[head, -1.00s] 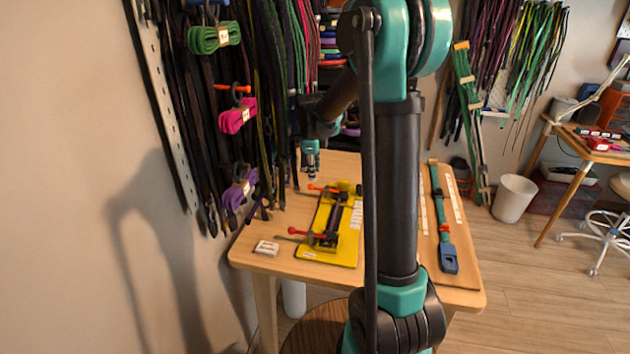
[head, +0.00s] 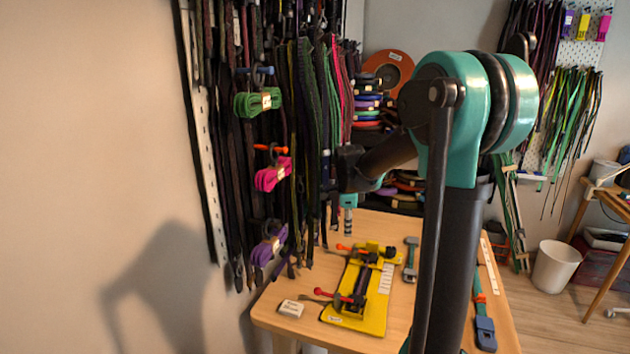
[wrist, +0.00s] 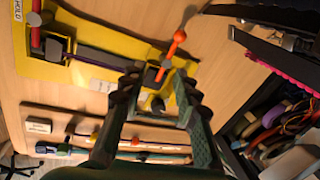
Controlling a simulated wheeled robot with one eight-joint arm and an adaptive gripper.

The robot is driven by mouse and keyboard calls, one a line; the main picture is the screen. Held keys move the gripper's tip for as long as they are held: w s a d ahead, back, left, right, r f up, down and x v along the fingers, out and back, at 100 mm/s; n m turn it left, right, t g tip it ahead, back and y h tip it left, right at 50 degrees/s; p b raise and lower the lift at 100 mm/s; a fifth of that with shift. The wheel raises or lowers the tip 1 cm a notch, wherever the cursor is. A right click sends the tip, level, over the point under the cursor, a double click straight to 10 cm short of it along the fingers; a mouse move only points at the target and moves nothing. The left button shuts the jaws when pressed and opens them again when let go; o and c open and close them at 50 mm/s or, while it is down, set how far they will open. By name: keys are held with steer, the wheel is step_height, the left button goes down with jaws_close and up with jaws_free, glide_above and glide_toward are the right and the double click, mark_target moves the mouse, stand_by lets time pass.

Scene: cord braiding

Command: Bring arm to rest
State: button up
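My gripper (head: 348,226) hangs over the far left part of the table, small and partly dark in the head view. In the wrist view, my gripper (wrist: 160,82) has its two fingers apart with nothing held between them. The yellow board (head: 372,318) lies on the table below and nearer the camera, with a dark strap along it and red-tipped levers (head: 345,247). In the wrist view the yellow board (wrist: 95,78) lies beyond the fingers, and an orange-knobbed lever (wrist: 172,55) shows between them. I cannot tell the exact height of the fingers above it.
Cords hang on the wall at left, including green (head: 258,103), pink (head: 272,176) and purple (head: 266,250) bundles. A white block (head: 291,308) lies at the table's front left. A strap with a blue buckle (head: 485,333) lies at right. A white bin (head: 556,266) stands on the floor.

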steer(key=s+d+f+n, duration=0.1)
steer(key=s+f+n, duration=0.2)
steer(key=s+n, duration=0.3)
steer(key=s+d+f+n+t, duration=0.1)
steer(key=s+d+f+n, duration=0.1)
steer(key=s+n, duration=0.5)
steer(key=s+d+f+n+t, duration=0.1)
steer(key=s+f+n, duration=0.3)
steer(key=s, duration=0.9)
steer(key=shift+s+d+f+n+y, duration=0.1)
steer(key=shift+f+n+y, duration=0.1)
steer(key=shift+n, duration=0.55)
steer(key=shift+s+d+f+n+y, duration=0.1)
steer(key=shift+f+n+y, duration=0.1)
steer(key=shift+n, duration=0.55)
